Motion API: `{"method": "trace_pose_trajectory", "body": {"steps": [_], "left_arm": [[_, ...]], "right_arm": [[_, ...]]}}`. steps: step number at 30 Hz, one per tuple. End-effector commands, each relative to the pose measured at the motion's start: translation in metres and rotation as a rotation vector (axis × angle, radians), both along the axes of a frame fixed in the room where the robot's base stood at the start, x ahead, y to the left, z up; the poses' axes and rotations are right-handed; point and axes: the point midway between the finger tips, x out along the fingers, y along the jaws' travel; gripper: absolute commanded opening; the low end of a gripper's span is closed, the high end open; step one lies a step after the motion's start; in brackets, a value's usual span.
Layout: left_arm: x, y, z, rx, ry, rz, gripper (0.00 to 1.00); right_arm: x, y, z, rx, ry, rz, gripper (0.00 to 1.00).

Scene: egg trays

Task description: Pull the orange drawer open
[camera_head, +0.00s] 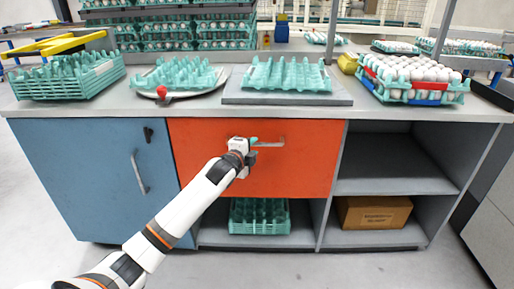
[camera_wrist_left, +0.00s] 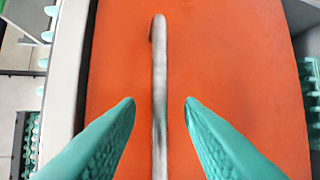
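The orange drawer (camera_head: 300,165) sits in the middle of the workbench, under the worktop, and looks closed. Its grey bar handle (camera_head: 272,144) runs across the upper part of the drawer front. My left gripper (camera_head: 255,148) is at the left part of the handle. In the left wrist view, the two teal fingers (camera_wrist_left: 160,103) are open and apart, one on each side of the handle (camera_wrist_left: 160,70). The orange drawer front (camera_wrist_left: 230,60) fills most of that view. Neither finger clearly touches the bar. My right gripper does not show.
A blue cabinet door (camera_head: 90,175) with its own handle is left of the drawer. Open shelves with a cardboard box (camera_head: 374,212) are at the right. A teal egg tray stack (camera_head: 260,216) sits below the drawer. Egg trays (camera_head: 290,75) stand on the worktop (camera_head: 205,106).

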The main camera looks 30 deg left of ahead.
Motion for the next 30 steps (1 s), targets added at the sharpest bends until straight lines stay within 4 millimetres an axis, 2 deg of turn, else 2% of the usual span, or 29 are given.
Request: {"method": "trace_pose_trajectory", "body": {"steps": [3,7,19,25,30], "left_arm": [[0.018,0.003,-0.004,-0.002,-0.001,0.001,0.34],[0.029,0.004,-0.006,-0.002,-0.001,-0.001,0.34],[0.035,0.005,-0.007,0.0,0.0,-0.001,0.34],[0.035,0.005,-0.007,0.0,0.0,0.0,0.02],[0.035,0.005,-0.007,0.0,0.001,0.0,0.0]], "right_arm": [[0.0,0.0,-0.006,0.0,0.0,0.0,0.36],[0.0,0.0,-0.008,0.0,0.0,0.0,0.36],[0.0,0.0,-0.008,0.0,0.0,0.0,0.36],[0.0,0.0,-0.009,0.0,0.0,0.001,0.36],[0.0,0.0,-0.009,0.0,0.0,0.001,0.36]]}}
